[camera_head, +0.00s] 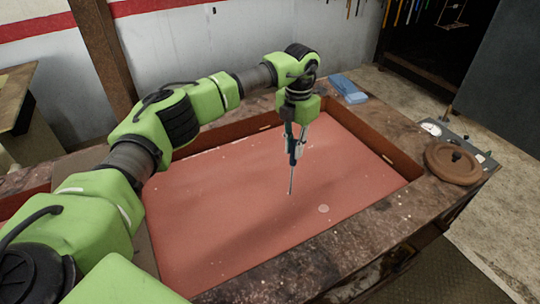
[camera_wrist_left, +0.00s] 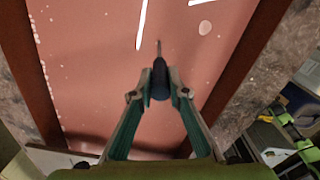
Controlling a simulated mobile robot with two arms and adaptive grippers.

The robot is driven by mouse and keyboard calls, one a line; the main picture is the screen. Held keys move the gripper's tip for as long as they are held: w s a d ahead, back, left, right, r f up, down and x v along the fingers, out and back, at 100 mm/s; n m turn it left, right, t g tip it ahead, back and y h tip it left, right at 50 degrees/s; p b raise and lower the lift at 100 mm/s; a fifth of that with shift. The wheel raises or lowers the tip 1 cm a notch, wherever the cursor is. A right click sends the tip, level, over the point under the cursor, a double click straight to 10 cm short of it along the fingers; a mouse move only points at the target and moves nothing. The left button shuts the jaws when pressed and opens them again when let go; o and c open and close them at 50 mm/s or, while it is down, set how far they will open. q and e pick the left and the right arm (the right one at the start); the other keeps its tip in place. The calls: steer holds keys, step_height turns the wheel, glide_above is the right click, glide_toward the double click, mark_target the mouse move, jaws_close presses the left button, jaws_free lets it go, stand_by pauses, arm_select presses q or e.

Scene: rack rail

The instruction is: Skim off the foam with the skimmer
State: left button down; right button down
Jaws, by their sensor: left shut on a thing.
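My left gripper (camera_head: 292,146) is shut on a tool with a dark blue handle and a thin shaft, presumably the skimmer (camera_head: 291,178). It points down over the reddish surface in a wide shallow basin (camera_head: 395,190). In the left wrist view the handle (camera_wrist_left: 160,80) sits between the fingertips (camera_wrist_left: 159,96), with its shaft pointing away. I cannot tell whether the tip touches the surface. A pale round patch (camera_head: 324,209), perhaps foam, lies to the right of the tip. White streaks and small pale specks also show in the left wrist view. My right gripper is not in view.
The basin has raised brown walls and a worn stone-like rim (camera_head: 330,262). A blue block (camera_head: 348,88) lies on the far rim. A round brown lid with a dark knob (camera_head: 455,160) sits at the right corner. The middle of the basin is clear.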

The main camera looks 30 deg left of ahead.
arm_select(q)
steer(key=w+d, duration=0.1)
steer(key=d, duration=0.9)
steer(key=shift+w+b, duration=0.2)
steer(key=shift+b, duration=0.1)
steer(key=shift+a, duration=0.1)
step_height(320, 180, up, 14)
steer(key=p, duration=0.8)
steer(key=shift+r, duration=0.2)
stand_by(0.4)
stand_by(1.6)
steer(key=shift+s, duration=0.1)
stand_by(1.7)
